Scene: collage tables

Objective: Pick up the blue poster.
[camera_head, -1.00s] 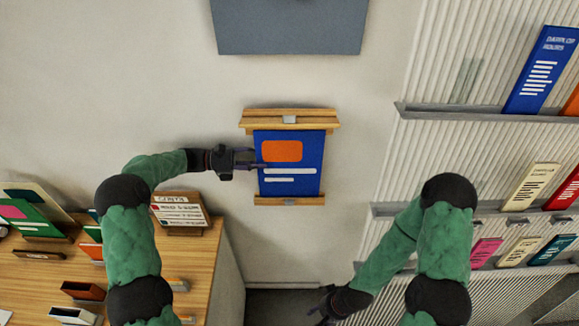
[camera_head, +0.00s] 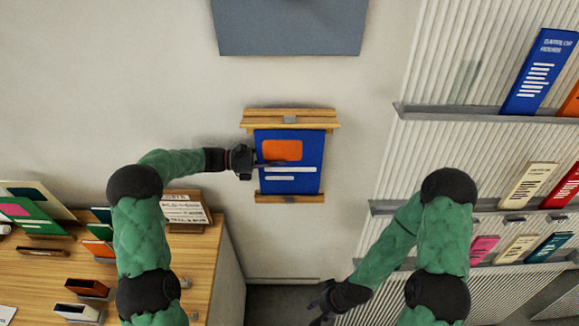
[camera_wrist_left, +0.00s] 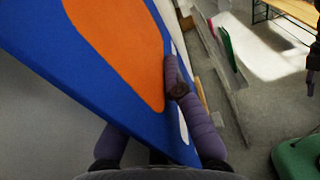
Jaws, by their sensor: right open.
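The blue poster (camera_head: 308,178), with an orange block and white lines, hangs upright on the wall between wooden rails. My left gripper (camera_head: 268,163) is at its left edge, one finger lying across its front below the orange block. In the left wrist view the poster (camera_wrist_left: 60,65) fills the upper left. A purple finger (camera_wrist_left: 172,75) overlaps its face and another dips behind its lower edge. Whether the fingers press on it is unclear. My right gripper (camera_head: 322,308) is open and low in the middle, away from the poster, its tips partly dark.
The upper wooden rail (camera_head: 291,115) and lower rail (camera_head: 290,198) border the poster. A grey panel (camera_head: 290,25) is above. A wooden table (camera_head: 195,262) with cards and small holders stands at left. Ribbed shelves at right hold another blue poster (camera_head: 540,72). The wall around is bare.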

